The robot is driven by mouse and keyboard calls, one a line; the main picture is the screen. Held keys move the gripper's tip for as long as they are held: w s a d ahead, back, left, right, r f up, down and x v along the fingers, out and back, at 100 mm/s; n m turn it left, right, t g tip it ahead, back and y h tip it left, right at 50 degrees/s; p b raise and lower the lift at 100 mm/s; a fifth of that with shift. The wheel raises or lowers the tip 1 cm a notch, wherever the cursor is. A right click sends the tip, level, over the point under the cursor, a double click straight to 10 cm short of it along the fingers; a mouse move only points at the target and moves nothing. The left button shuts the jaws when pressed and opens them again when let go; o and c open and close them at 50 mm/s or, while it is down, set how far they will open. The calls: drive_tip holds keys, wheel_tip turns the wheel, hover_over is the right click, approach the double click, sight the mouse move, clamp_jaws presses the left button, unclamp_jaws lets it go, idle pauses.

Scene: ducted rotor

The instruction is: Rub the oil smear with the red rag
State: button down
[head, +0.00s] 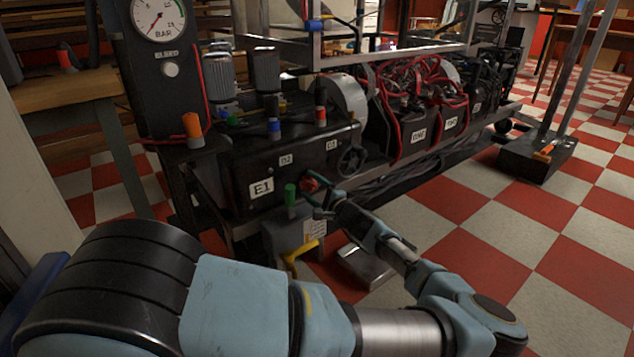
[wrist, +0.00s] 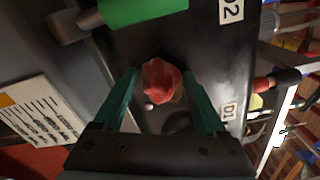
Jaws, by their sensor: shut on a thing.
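The red rag (wrist: 162,82) is a crumpled bundle between the two green fingers of my gripper (wrist: 160,80) in the wrist view. My gripper is shut on it. In the head view the rag (head: 311,183) is a small red patch at my gripper (head: 318,188), in front of the black labelled box (head: 235,165). The rag is close to the dark face of that box; I cannot tell whether it touches. I cannot make out the oil smear; it may be hidden by the rag or lost in the dark surface.
A gauge column (head: 168,70) stands at the left. Red cables (head: 415,85) lie on the machine.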

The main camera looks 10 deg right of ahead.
drive_tip(key=shift+s+a, duration=0.3)
drive_tip(key=shift+a, duration=0.55)
drive_tip(key=shift+s+d, duration=0.1)
drive_tip(key=shift+p+v, duration=0.5)
drive_tip(key=shift+v, duration=2.45)
drive_tip(key=shift+d, duration=0.2)
drive_tip(key=v, duration=0.3)
drive_tip(key=shift+r+p, duration=0.1)
drive_tip(key=shift+p, duration=0.25)
